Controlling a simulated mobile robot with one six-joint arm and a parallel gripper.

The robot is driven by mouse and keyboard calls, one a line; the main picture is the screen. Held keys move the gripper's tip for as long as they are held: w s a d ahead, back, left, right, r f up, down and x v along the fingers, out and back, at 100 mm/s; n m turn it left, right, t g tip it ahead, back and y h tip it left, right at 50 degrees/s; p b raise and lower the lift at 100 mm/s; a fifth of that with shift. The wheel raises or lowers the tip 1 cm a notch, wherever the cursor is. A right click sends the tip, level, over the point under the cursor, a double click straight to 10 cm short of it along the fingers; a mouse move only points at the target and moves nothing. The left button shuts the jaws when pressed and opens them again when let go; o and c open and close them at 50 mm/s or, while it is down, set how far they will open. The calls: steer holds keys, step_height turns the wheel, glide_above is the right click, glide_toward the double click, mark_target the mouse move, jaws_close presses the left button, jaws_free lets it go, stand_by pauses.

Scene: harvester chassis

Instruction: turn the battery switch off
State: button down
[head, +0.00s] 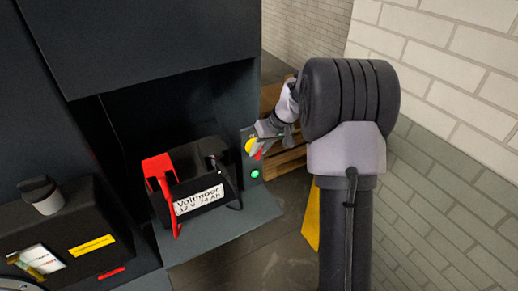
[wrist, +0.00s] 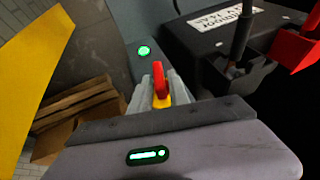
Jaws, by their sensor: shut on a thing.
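The battery switch has a red handle (wrist: 158,78) on a yellow base (wrist: 162,102). In the head view, its yellow part (head: 249,146) shows on a grey panel right of the battery, partly hidden by my gripper (head: 262,138). In the wrist view, my gripper (wrist: 160,92) is shut on the red handle, one finger on each side. The handle points up the picture there. A green light (wrist: 144,50) glows on the panel near the switch and also shows in the head view (head: 254,174).
A black battery (head: 205,190) labelled Voltmoor, with a red terminal piece (head: 158,168), stands in the bay left of the switch. A black box (head: 75,240) sits at the lower left. Wooden pallets (wrist: 70,112) and a yellow part (wrist: 30,75) lie on the other side.

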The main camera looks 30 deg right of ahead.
steer(key=y, duration=0.3)
steer(key=m+y+p, duration=0.1)
steer(key=y, duration=0.1)
steer(key=shift+d+f, duration=0.2)
steer(key=shift+d, duration=0.2)
steer(key=m+y+b, duration=0.1)
steer(key=y, duration=0.2)
steer(key=f+m+t+y+b, duration=0.1)
steer(key=y+b, duration=0.1)
steer(key=t+y+b, duration=0.1)
steer(key=y+b, duration=0.1)
steer(key=y, duration=0.1)
steer(key=shift+d+f+m+y, duration=0.2)
steer(key=shift+m+y, duration=0.1)
steer(key=shift+m, duration=0.1)
steer(key=shift+r+y+b, duration=0.1)
steer(key=shift+y+b, duration=0.3)
stand_by(0.4)
steer(key=c, duration=1.4)
jaws_free()
steer(key=shift+a, duration=0.1)
steer(key=shift+c, duration=0.2)
